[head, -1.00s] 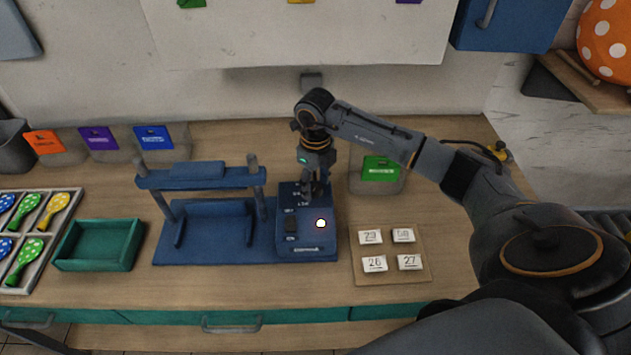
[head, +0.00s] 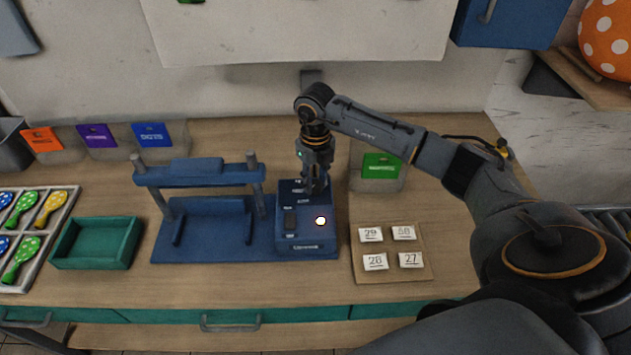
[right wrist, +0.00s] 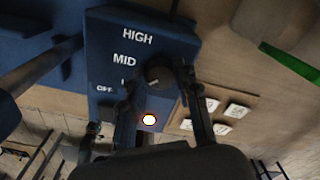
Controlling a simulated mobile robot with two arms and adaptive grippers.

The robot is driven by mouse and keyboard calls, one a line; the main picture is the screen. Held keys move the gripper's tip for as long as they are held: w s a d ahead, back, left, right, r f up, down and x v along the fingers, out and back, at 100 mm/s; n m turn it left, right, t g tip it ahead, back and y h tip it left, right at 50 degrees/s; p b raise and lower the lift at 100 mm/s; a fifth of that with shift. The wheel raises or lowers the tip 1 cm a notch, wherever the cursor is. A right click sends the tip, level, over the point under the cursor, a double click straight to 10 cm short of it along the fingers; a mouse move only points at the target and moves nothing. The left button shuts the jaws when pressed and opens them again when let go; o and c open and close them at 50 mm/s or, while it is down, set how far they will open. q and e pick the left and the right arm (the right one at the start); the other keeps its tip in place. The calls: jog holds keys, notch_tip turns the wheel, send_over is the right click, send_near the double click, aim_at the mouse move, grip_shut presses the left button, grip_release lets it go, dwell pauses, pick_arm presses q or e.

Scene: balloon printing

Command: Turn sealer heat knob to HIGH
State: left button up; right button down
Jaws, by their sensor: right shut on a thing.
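The blue sealer (head: 205,235) stands on the bench, with its control box (head: 307,243) at its right end. My right gripper (head: 315,187) points down over the top of this box. In the right wrist view the dark heat knob (right wrist: 158,75) sits between the two fingers of the right gripper (right wrist: 160,90), which is shut on it. The labels HIGH, MID and OFF are readable on the panel (right wrist: 105,50); the LOW label is mostly hidden by a finger. The knob's exact pointing is hard to tell. A round light (head: 320,221) glows on the box. My left gripper is not in view.
A card with several numbered tiles (head: 425,270) lies right of the sealer. A green packet (head: 381,166) stands behind it. A teal tray (head: 97,243) and a balloon tray (head: 50,245) are to the left. Bare bench lies in front of the sealer.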

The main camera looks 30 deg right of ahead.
jog(key=m+b, duration=0.1)
jog(key=m, duration=0.3)
jog(key=shift+m, duration=0.3)
jog(key=m+b, duration=0.1)
jog(key=m, duration=0.4)
jog(key=shift+d, duration=0.1)
jog(key=m, duration=0.6)
jog(key=shift+r, duration=0.1)
jog(key=shift+m, duration=2.6)
jog(key=c, duration=1)
grip_release()
